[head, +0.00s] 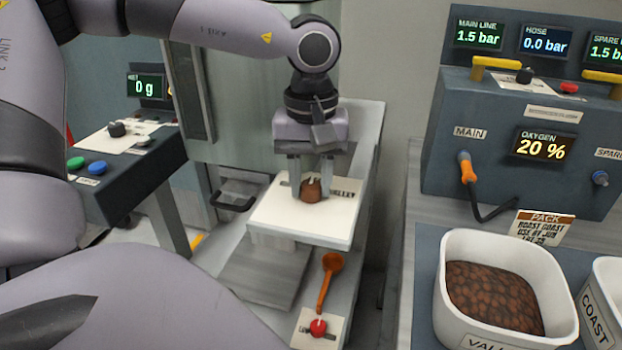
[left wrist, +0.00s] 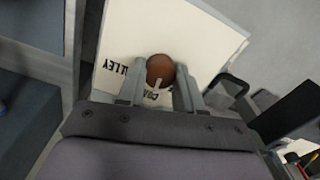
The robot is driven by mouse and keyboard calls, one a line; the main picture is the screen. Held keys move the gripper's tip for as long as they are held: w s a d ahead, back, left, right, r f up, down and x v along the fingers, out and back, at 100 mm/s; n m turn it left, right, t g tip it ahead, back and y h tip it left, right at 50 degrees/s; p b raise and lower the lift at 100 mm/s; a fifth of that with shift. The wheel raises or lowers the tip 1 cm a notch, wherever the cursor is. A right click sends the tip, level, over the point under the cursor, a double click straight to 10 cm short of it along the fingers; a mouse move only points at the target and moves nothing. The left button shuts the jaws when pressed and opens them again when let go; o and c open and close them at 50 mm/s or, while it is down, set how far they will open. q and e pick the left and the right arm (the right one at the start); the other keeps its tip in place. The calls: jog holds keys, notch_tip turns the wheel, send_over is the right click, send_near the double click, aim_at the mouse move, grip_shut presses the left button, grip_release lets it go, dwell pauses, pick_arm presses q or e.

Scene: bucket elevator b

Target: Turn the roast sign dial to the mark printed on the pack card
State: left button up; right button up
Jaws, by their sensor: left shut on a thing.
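The roast sign dial is a brown round knob (head: 311,190) with a pale pointer line, on a white sign plate (head: 335,228). In the left wrist view the knob (left wrist: 160,70) sits between my fingers, and its pale line points toward the printed word COAST. The word VALLEY is printed on the other side. My left gripper (head: 311,178) comes down from above and is shut on the knob. The pack card (head: 543,228) stands behind a bean tub and reads "PACK", "ROAST COAST", with smaller lines below. My right gripper is not in view.
A white tub of brown beans (head: 495,298) stands at right, beside another labelled COAST (head: 602,312). An orange scoop (head: 328,280) and a red knob (head: 318,327) are in front of the sign. A gauge panel (head: 520,140) is at right, a scale console (head: 120,150) at left.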

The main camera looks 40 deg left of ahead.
aim_at(311, 184)
pick_arm(q)
jog(key=shift+m, duration=0.7)
jog(key=o, duration=1)
jog(key=shift+o, duration=0.2)
notch_tip(311, 184, up, 7)
jog(key=shift+r+p, duration=0.15)
jog(key=shift+p, duration=0.15)
